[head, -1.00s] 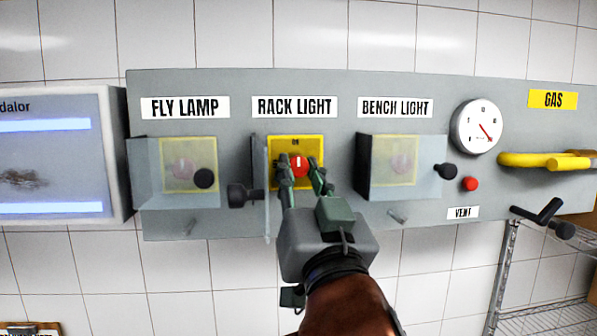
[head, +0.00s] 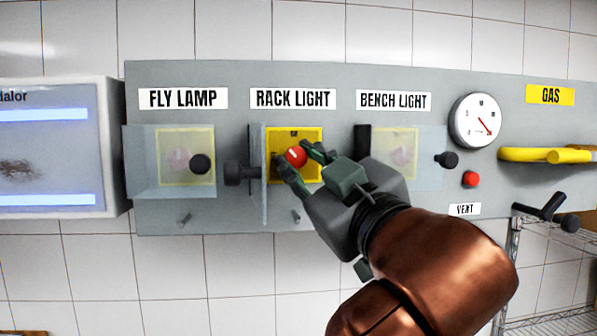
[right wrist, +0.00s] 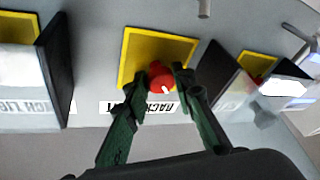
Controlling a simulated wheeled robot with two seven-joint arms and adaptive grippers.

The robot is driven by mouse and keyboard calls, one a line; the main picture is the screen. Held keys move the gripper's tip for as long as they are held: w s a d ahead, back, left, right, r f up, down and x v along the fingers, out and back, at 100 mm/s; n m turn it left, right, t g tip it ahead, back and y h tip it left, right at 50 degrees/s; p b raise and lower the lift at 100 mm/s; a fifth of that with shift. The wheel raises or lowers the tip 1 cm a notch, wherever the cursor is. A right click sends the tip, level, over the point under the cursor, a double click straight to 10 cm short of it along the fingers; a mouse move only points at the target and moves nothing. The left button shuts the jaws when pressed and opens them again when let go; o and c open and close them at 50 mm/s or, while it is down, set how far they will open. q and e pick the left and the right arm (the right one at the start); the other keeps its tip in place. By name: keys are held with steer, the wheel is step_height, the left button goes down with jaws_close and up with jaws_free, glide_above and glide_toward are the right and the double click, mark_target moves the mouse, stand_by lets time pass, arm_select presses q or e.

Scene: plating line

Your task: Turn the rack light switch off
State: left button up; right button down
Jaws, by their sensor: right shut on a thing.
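The rack light switch is a red round knob (head: 296,157) with a white mark, on a yellow plate (head: 312,172) under the RACK LIGHT label (head: 292,99). Its clear cover (head: 256,190) stands swung open to the left. My right gripper (head: 293,160) comes in from the lower right, with its green fingers on either side of the knob, shut on it. In the right wrist view the knob (right wrist: 160,78) sits between the fingertips, with the plate behind it. The knob's white mark looks tilted in the head view. My left gripper is not in view.
The fly lamp cover (head: 140,178) at left and the bench light cover (head: 430,170) at right are closed over their switches. A dial (head: 477,121), a red vent button (head: 471,179) and a yellow gas handle (head: 540,155) are farther right. A wire rack (head: 515,250) stands lower right.

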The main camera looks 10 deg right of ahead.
steer(key=n+g, duration=0.1)
steer(key=n, duration=0.2)
steer(key=shift+d+y+b, duration=0.1)
steer(key=shift+y+b, duration=0.2)
steer(key=shift+r+n+g, duration=0.1)
steer(key=shift+n+g, duration=0.4)
steer(key=shift+n, duration=0.6)
steer(key=shift+n+g, duration=0.5)
steer(key=shift+n, duration=0.7)
steer(key=shift+n+g+p, duration=0.4)
steer(key=shift+n+p, duration=0.3)
steer(key=shift+n, duration=0.6)
steer(key=c, duration=1.7)
jaws_free()
steer(key=shift+o, duration=0.2)
